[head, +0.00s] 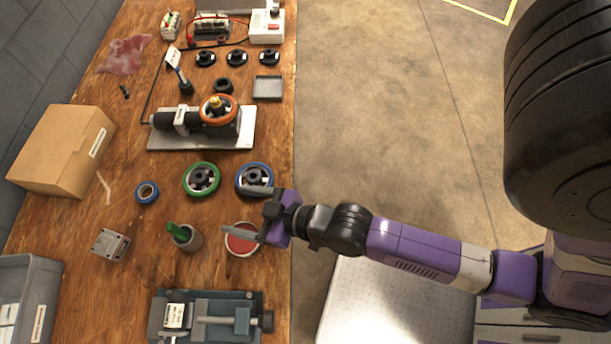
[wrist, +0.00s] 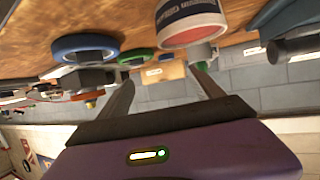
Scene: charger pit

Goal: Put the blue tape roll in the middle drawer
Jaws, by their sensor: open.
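The blue tape roll (head: 147,192) lies flat on the wooden bench in the head view, left of the green-rimmed wheel. My gripper (head: 246,212) is open and empty near the bench's right edge, well to the right of the roll. Its spread fingers also show in the wrist view (wrist: 165,95). One finger overlaps the blue-rimmed wheel (head: 254,166) in the head view, the other the red-topped can (head: 241,243). A grey front with a handle (head: 530,337) shows at the lower right; I cannot tell which drawer it is.
The green-rimmed wheel (head: 201,180) and a cup with a green item (head: 187,238) stand between my gripper and the roll. A metal block (head: 111,244), cardboard box (head: 62,150) and grey bin (head: 30,275) are at left. A vise (head: 205,318) is in front. Floor lies right.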

